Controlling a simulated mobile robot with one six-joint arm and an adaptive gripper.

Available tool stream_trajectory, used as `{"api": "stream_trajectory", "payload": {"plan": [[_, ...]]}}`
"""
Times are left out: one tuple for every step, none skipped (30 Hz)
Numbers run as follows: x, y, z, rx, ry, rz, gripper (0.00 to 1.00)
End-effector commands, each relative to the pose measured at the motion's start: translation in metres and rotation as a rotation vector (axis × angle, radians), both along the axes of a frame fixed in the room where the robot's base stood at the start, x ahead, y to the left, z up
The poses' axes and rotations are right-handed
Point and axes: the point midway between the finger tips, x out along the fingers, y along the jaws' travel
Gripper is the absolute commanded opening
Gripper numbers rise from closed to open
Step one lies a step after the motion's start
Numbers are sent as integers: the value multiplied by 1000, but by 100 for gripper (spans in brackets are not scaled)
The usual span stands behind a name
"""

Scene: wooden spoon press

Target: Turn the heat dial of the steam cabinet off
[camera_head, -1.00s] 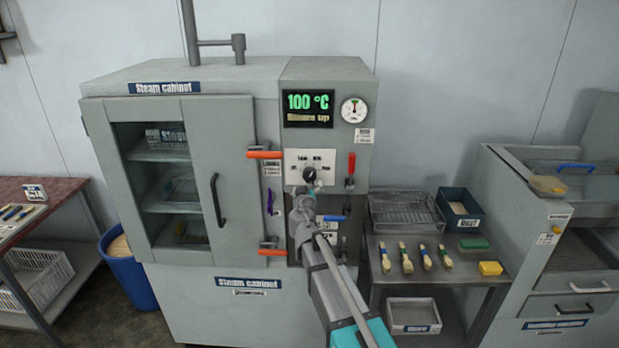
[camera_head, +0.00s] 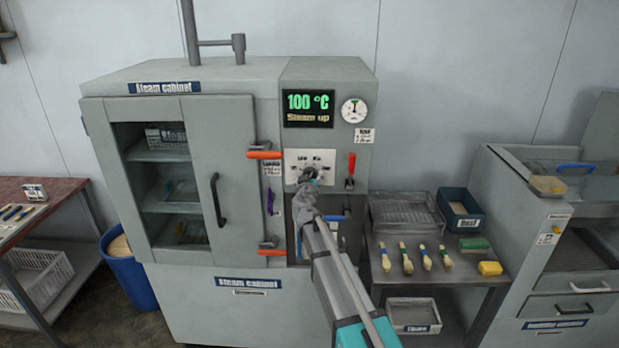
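The steam cabinet (camera_head: 240,310) stands in the middle with its glazed door shut. Its display (camera_head: 308,108) reads 100 °C and "Steam up". The heat dial's white plate (camera_head: 325,157) is on the control column below the display. The dial's knob is mostly hidden behind my gripper (camera_head: 309,174), which is at the lower middle of the plate. My arm reaches up to it from the lower right. The fingers are too small and covered to tell whether they are open or shut, or whether they touch the knob.
Two orange-handled latches (camera_head: 264,155) stick out left of the plate, one higher and one lower. A red lever (camera_head: 351,166) is close on the right, and a blue-handled valve (camera_head: 335,218) is below. A side table (camera_head: 440,285) with brushes stands at right.

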Motion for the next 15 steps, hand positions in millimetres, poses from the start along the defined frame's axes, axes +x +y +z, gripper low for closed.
{"api": "stream_trajectory", "payload": {"plan": [[0,0,0,0,0,0,80],[0,0,0,0,0,0,74],[0,0,0,0,0,0,67],[0,0,0,0,0,0,61],[0,0,0,0,0,0,55],[0,0,0,0,0,0,48],[0,0,0,0,0,0,42],[0,0,0,0,0,0,37],[0,0,0,0,0,0,29],[0,0,0,0,0,0,24],[0,0,0,0,0,0,20],[0,0,0,0,0,0,20],[0,0,0,-1,0,0,20],[0,0,0,-1,0,0,20],[0,0,0,-3,0,0,20]]}}
